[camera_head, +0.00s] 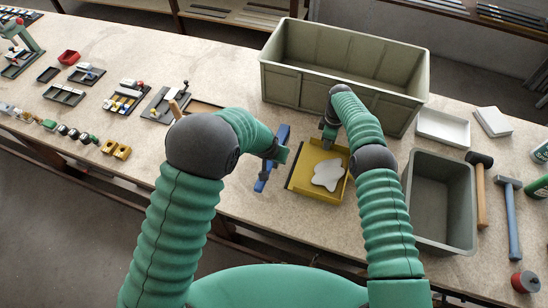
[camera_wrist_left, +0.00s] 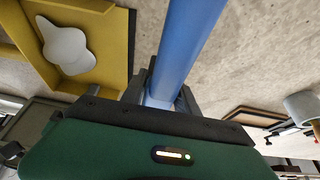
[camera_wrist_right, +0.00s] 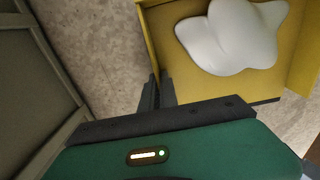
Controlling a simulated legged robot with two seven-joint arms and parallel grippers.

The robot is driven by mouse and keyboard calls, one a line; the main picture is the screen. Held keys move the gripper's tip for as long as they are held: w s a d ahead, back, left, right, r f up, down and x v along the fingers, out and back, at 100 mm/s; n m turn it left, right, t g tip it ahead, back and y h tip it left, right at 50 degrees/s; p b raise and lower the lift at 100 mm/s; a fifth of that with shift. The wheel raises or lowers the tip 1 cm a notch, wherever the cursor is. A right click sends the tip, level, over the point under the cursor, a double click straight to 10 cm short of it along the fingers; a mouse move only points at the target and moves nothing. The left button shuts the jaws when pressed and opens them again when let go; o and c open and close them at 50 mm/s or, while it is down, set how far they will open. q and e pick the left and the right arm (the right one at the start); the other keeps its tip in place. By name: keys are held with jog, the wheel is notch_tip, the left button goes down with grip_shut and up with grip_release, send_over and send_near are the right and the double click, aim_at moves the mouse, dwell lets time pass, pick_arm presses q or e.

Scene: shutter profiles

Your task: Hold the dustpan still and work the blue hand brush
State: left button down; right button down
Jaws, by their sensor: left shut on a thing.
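The yellow dustpan (camera_head: 298,183) lies on the table with a white flat blob (camera_head: 328,174) in it. My right gripper (camera_head: 329,139) is at its back left corner. In the right wrist view its narrow fingers (camera_wrist_right: 158,90) close on the edge of the dustpan's side wall (camera_wrist_right: 148,32). The blue hand brush (camera_head: 262,182) is left of the dustpan. My left gripper (camera_head: 277,153) is shut on its blue handle, which shows in the left wrist view (camera_wrist_left: 190,40). The brush's bristles are hidden in the wrist view.
A large grey-green crate (camera_head: 345,95) stands behind the dustpan. A smaller grey bin (camera_head: 440,238) stands to the right, with a mallet (camera_head: 480,190) and a blue-handled hammer (camera_head: 511,215) beyond it. Bare table shows left of the brush.

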jog(key=c, duration=1.6)
grip_release()
jog(key=shift+o, duration=0.2)
